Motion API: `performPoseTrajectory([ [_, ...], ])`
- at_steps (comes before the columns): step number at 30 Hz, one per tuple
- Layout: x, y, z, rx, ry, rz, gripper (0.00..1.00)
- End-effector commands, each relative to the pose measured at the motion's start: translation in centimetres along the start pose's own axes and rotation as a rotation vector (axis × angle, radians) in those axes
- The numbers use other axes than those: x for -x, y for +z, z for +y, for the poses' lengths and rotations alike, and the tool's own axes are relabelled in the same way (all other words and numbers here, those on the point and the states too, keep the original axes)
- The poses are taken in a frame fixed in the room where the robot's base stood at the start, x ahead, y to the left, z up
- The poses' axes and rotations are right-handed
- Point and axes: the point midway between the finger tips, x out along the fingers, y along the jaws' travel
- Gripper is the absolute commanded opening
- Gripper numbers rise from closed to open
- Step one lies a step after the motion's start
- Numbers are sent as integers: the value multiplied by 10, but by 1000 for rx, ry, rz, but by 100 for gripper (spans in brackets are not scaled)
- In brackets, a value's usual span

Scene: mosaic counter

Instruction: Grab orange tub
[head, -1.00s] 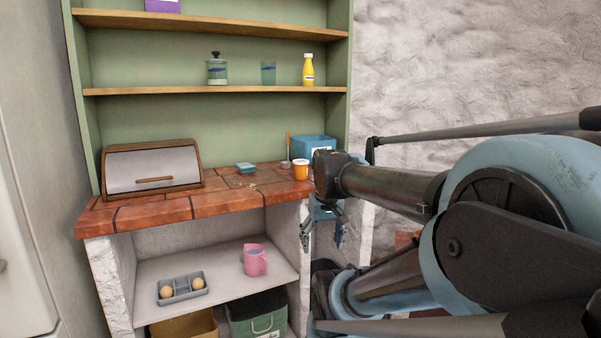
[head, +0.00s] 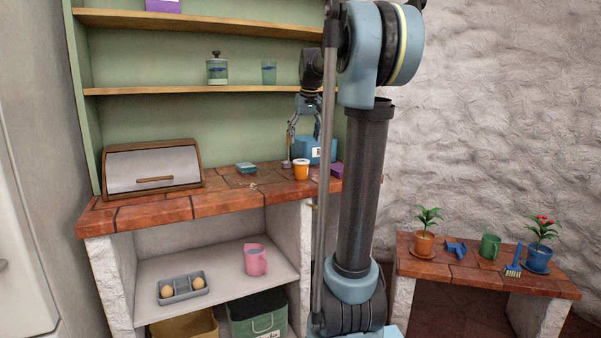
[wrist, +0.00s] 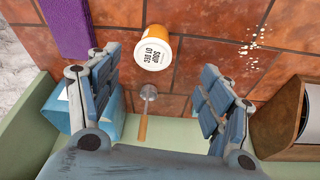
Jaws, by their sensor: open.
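The orange tub (head: 301,170) with a white lid stands upright on the tiled counter, left of the blue box. In the wrist view the tub (wrist: 159,48) shows its white lid with printed lettering, beyond and between my open fingers. My gripper (head: 305,128) hangs above the back of the counter, fingers downward, apart from the tub. In the wrist view my gripper (wrist: 160,85) has its fingers spread wide with nothing held between them.
A wooden-handled utensil (wrist: 145,110) lies close to the tub. Shelves rise behind. White crumbs (wrist: 254,40) are scattered on the tiles.

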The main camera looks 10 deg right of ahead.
Motion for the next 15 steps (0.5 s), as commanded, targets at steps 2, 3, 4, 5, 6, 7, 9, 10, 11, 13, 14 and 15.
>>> performPoseTrajectory([
  [2,2,-14,3,4,-1,3,73],
  [3,3,-18,4,5,-1,4,73],
  [4,3,-21,4,6,-1,5,73],
  [5,2,-23,4,6,-1,5,73],
  [6,1,-24,4,7,-2,6,73],
  [7,-1,-25,5,7,-2,6,73],
  [9,-9,-26,5,7,-2,6,73],
  [10,-14,-26,5,7,-2,6,73],
  [11,-19,-26,5,7,-2,6,73],
  [13,-31,-26,5,8,-2,6,73],
  [14,-37,-26,5,8,-2,6,73],
  [15,-44,-26,5,7,-2,6,73],
])
